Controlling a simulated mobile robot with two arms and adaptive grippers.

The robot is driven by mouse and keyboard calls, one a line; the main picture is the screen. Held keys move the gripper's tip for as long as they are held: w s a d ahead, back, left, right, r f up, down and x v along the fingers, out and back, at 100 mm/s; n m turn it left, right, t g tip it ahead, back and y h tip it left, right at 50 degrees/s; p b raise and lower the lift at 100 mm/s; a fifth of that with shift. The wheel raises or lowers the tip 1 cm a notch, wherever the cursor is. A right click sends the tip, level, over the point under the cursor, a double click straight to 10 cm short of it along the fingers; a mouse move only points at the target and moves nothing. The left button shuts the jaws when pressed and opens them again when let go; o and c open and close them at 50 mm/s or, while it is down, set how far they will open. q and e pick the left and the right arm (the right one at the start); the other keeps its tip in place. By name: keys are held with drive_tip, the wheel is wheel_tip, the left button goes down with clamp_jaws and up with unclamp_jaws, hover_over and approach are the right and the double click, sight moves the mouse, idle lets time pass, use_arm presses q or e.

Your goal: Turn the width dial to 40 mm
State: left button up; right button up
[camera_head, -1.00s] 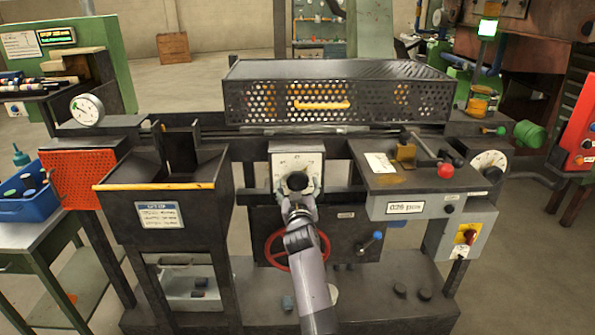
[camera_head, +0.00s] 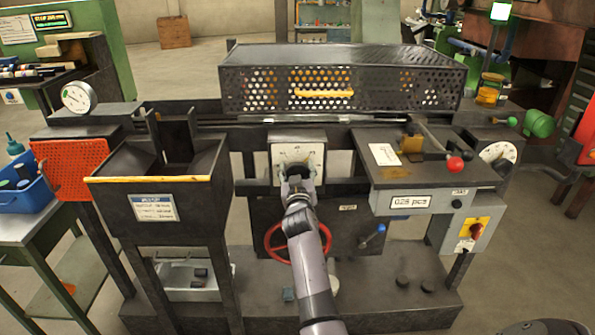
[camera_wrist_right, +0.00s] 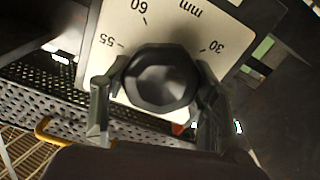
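The width dial is a black faceted knob (camera_wrist_right: 160,80) on a white scale plate (camera_head: 288,152) in the middle of the machine front. In the right wrist view the plate shows 60, 55, 30 and "mm", turned at an angle; the 40 mark and any pointer are hidden. My right gripper (camera_head: 298,174) reaches the dial from below in the head view. In the right wrist view its two fingers (camera_wrist_right: 160,92) lie on opposite sides of the knob and appear to touch it. My left gripper is not in view.
A red handwheel (camera_head: 298,243) sits just below the dial, beside my right forearm. A blue-tipped lever (camera_head: 374,234) and a grey box with a display (camera_head: 410,201) stand to the right. A hopper (camera_head: 160,212) stands to the left, and a perforated guard (camera_head: 345,82) lies above.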

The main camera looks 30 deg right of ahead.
drive_tip(key=c, duration=0.6)
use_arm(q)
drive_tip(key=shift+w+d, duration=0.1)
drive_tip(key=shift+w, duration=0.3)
use_arm(e)
drive_tip(key=shift+n, duration=0.3)
drive_tip(key=n, duration=0.7)
drive_tip(key=shift+a+n, duration=0.1)
drive_tip(key=shift+n, duration=0.3)
drive_tip(key=n+p, duration=0.1)
drive_tip(key=n, duration=0.3)
drive_tip(key=shift+w+f+n, duration=0.1)
drive_tip(key=shift+n, duration=0.2)
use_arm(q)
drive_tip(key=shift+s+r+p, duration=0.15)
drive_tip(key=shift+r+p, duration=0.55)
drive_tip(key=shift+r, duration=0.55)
use_arm(e)
drive_tip(key=shift+f+n, duration=0.2)
drive_tip(key=shift+n, duration=2.2)
drive_tip(key=shift+a, duration=0.1)
